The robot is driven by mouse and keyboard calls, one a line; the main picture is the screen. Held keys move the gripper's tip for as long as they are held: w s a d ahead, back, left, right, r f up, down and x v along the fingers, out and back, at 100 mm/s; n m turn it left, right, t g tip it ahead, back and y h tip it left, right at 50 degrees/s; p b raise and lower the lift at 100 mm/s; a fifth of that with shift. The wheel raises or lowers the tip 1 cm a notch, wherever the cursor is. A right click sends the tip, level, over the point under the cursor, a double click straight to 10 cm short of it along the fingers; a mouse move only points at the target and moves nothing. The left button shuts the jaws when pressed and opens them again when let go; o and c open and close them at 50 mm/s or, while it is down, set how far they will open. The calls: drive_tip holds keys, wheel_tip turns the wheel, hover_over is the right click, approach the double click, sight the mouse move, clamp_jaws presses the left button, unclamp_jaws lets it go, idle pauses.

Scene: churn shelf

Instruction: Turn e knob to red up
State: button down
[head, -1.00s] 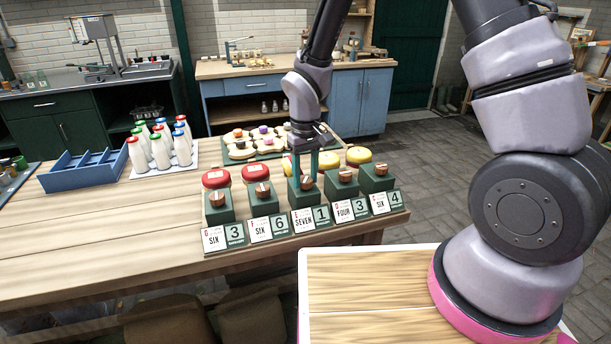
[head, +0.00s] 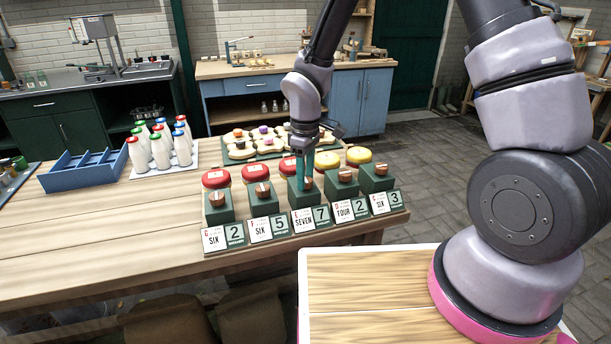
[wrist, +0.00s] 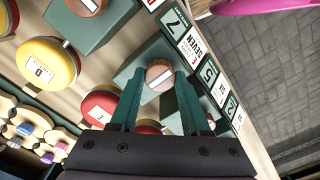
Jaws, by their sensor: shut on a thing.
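The e knob (wrist: 158,75) is a round wooden knob with a pale line on its face, on a dark green block (head: 306,196). It is the middle knob of the row. My gripper (wrist: 160,76) is shut on this knob, one teal finger on each side. In the head view my gripper (head: 304,181) comes down from above and hides part of the knob. The pale line lies at a slant in the wrist view; I see no red on the knob. The card below reads E SEVEN (head: 302,220), with a 7 on the panel beside it (head: 321,215).
Similar knobs on green blocks stand close on both sides, such as the left neighbour (head: 263,190) and right neighbour (head: 345,176). Red-topped (head: 216,178) and yellow-topped (head: 359,155) rounds stand behind. Bottles (head: 160,150) and a blue crate (head: 87,172) are farther left. The table's front left is clear.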

idle(0.4)
drive_tip(key=shift+c, duration=1.8)
unclamp_jaws()
wheel_tip(320, 180, up, 11)
drive_tip(key=d+r+m+t, duration=0.2)
drive_tip(key=d+r+m, duration=0.2)
drive_tip(key=d+r, duration=0.35)
drive_tip(key=s+d+r+m+t+y, duration=0.2)
drive_tip(key=s+d+r+m+t, duration=0.3)
drive_tip(key=s+d+r+m, duration=0.7)
drive_tip(key=d+r, duration=0.3)
drive_tip(key=r, duration=0.1)
drive_tip(key=shift+m, duration=0.3)
